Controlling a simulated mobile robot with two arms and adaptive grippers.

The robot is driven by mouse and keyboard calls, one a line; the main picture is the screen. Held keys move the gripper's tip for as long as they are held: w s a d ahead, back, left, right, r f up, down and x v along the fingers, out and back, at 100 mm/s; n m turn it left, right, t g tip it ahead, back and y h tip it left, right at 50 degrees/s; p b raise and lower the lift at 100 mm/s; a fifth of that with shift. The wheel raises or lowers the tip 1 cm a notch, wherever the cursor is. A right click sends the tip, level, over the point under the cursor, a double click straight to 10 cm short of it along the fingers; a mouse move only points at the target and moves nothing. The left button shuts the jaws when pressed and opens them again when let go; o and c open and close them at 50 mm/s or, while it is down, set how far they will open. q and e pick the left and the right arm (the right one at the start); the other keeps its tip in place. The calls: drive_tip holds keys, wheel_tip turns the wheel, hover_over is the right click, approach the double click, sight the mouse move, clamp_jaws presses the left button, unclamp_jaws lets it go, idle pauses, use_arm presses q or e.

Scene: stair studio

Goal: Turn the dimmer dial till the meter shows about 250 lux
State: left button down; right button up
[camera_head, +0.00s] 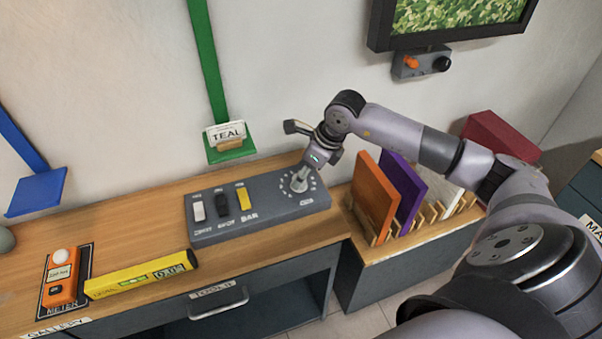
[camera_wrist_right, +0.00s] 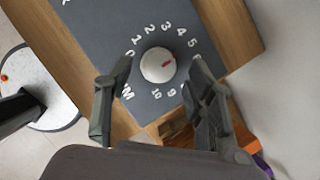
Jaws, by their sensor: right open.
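The dimmer dial (camera_head: 299,185) is a round pale knob at the right end of the grey control panel (camera_head: 270,207). In the right wrist view the dial (camera_wrist_right: 153,68) sits in a ring of white numbers, and its red mark points right and slightly up, near 5 or 6. My right gripper (camera_wrist_right: 160,66) is open over the dial, one finger on each side; contact cannot be told. The orange meter (camera_head: 61,286) lies at the left of the bench; its small display seems to read in the low 200s, but is blurred. My left gripper is not in view.
Three sliders, white, black and yellow (camera_head: 242,198), are on the panel's left part. A yellow level (camera_head: 140,275) lies in front. A rack with orange (camera_head: 374,194) and purple boards stands right of the bench. A green shelf (camera_head: 231,152) holds a TEAL card.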

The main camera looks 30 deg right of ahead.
drive_tip(key=shift+x, duration=1.1)
drive_tip(key=c, duration=1.1)
